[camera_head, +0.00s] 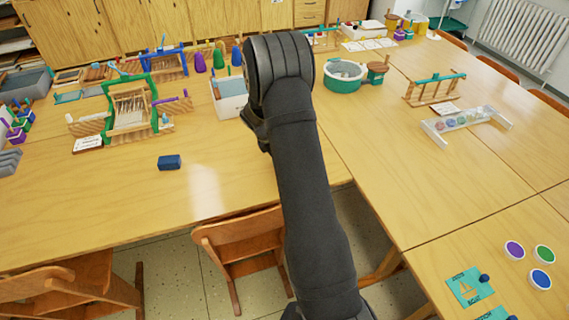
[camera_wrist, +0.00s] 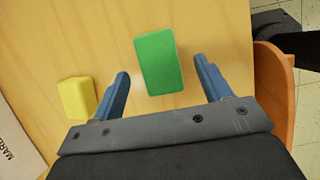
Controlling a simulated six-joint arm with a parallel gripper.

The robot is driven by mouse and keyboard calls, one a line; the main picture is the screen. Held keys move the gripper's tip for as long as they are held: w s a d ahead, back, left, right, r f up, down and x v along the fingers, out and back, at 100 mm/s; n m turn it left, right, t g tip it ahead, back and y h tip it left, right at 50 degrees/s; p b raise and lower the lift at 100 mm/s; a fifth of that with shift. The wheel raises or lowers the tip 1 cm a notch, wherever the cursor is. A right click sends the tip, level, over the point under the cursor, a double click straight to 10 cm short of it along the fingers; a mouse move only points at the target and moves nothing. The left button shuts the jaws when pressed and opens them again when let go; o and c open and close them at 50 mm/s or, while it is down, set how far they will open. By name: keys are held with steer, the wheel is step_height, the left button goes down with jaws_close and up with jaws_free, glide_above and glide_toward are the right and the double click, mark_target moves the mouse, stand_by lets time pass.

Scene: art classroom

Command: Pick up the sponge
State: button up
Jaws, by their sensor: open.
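A green block (camera_wrist: 160,62), possibly the sponge, lies on the wooden table (camera_wrist: 210,20) in the wrist view. A yellow block (camera_wrist: 76,98) lies to its left, outside the left finger. I cannot tell for sure which of them is the sponge. My gripper (camera_wrist: 162,68) is open, its two blue fingers to the left and right of the green block, with a gap on each side. The height of the fingertips above the table is unclear. In the head view my arm hides the gripper, and neither block can be made out.
A dark blue block (camera_head: 169,162) lies on the left table. A wooden chair (camera_head: 240,240) is at the front edge, and a chair back (camera_wrist: 274,85) shows at the right in the wrist view.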

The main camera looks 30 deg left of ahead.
steer(key=x, duration=0.3)
steer(key=shift+w+f, duration=0.1)
steer(key=shift+f, duration=0.2)
steer(key=c, duration=1.1)
steer(key=shift+o, duration=0.2)
steer(key=shift+r, duration=0.15)
steer(key=shift+r, duration=0.5)
step_height(320, 180, up, 3)
steer(key=shift+f, duration=0.1)
steer(key=d+r, duration=0.7)
steer(key=d, duration=0.5)
steer(key=shift+w, duration=0.25)
